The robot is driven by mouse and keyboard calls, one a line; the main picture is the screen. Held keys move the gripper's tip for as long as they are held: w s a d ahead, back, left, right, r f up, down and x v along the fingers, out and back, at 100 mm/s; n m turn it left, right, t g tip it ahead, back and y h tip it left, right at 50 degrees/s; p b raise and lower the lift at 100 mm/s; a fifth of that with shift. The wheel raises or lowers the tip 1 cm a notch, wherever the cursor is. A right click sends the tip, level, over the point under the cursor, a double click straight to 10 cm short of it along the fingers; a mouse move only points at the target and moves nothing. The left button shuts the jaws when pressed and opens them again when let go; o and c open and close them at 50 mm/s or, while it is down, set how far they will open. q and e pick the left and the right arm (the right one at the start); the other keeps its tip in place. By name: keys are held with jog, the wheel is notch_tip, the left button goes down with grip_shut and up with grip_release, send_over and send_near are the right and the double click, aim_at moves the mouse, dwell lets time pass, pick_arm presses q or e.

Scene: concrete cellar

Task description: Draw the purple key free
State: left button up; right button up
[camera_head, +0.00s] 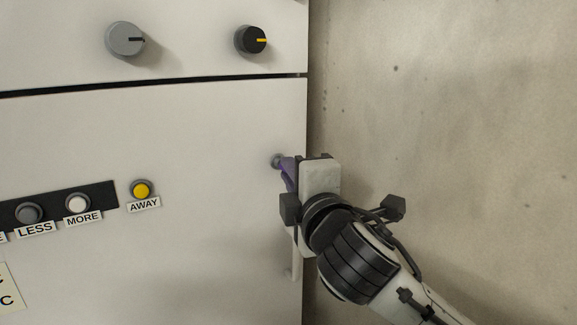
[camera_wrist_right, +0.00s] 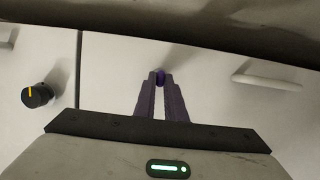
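The purple key (camera_wrist_right: 160,77) shows in the right wrist view as a small purple piece between the tips of my right gripper's fingers. My right gripper (camera_wrist_right: 160,84) has purple-grey fingers that close on the key from both sides. In the head view my right gripper (camera_head: 283,165) reaches a round grey lock (camera_head: 277,160) near the right edge of the white cabinet front. The fingers hide most of the key there, and I cannot tell how deep it sits in the lock. My left gripper is not in view.
The cabinet front (camera_head: 210,120) carries a grey knob (camera_head: 125,39), a black knob (camera_head: 252,40) and a yellow AWAY button (camera_head: 142,190). A white handle (camera_head: 295,262) is just below my right gripper. Bare concrete wall (camera_head: 450,100) lies to the right.

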grip_shut()
jog(key=shift+c, duration=0.2)
grip_release()
grip_shut()
jog(key=shift+s+d, duration=0.1)
jog(key=shift+s, duration=0.05)
jog(key=shift+s+d+p, duration=0.3)
jog(key=shift+s+d, duration=0.35)
jog(key=shift+s, duration=0.25)
jog(key=shift+s+d, duration=0.1)
jog(key=shift+s+d+p, duration=0.35)
jog(key=shift+s+d, duration=0.2)
jog(key=shift+s, duration=0.25)
jog(key=shift+s+d+p, duration=0.3)
jog(key=shift+s+d, duration=0.25)
jog(key=shift+s, duration=0.2)
